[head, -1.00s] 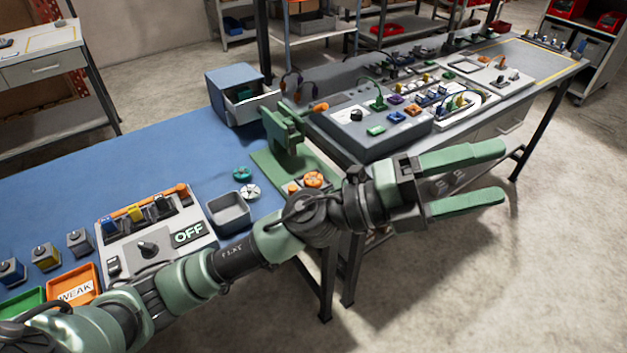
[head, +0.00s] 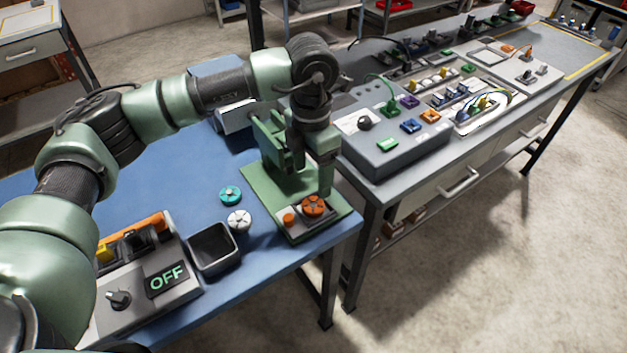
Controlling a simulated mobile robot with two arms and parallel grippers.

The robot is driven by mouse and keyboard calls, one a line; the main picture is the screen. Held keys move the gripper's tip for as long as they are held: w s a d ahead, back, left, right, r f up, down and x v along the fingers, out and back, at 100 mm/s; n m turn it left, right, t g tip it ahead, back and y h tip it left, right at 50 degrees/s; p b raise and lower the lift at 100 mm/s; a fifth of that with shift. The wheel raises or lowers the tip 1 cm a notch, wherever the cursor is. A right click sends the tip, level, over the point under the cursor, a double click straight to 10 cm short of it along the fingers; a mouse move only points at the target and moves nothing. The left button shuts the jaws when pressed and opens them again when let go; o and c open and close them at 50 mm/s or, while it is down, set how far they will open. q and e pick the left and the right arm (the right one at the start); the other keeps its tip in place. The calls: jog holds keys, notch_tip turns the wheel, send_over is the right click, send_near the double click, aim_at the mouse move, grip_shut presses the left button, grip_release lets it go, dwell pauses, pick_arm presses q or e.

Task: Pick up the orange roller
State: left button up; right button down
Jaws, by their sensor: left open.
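The orange roller (head: 313,206), a round spoked wheel, sits on a small grey plate on the green base of a dispenser stand (head: 318,224). My left gripper (head: 312,180) points down just above and behind the roller, beside the green upright of the stand. Its jaws are open with nothing seen between them. The near finger hangs close over the roller's far edge; whether it touches cannot be told. The far finger partly blends with the green stand. My right gripper is not in view.
A teal roller (head: 230,195) and a white roller (head: 239,220) lie left of the base. A small orange knob (head: 289,219) is beside the orange roller. An open grey bin (head: 213,248) and an OFF panel (head: 166,280) stand further left. A grey console (head: 385,150) is close on the right.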

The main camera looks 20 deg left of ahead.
aim_at(313, 204)
pick_arm(q)
jog(key=shift+a+f, duration=0.1)
jog(key=shift+a, duration=0.1)
jog(key=shift+s+d+f+p, duration=0.2)
jog(key=shift+s+d+f, duration=0.05)
jog(key=shift+s, duration=0.15)
jog(key=shift+s+d+f+p, duration=0.2)
jog(key=shift+s+d, duration=0.05)
jog(key=shift+s, duration=0.15)
jog(key=shift+s+f+p, duration=0.15)
jog(key=shift+f+p, duration=0.5)
jog(key=shift+f, duration=0.25)
jog(key=f, duration=0.3)
jog(key=shift+w+a+p, duration=0.1)
jog(key=shift+w+p, duration=0.25)
jog(key=shift+p, duration=0.05)
jog(key=shift+f, duration=0.45)
jog(key=c, duration=1.5)
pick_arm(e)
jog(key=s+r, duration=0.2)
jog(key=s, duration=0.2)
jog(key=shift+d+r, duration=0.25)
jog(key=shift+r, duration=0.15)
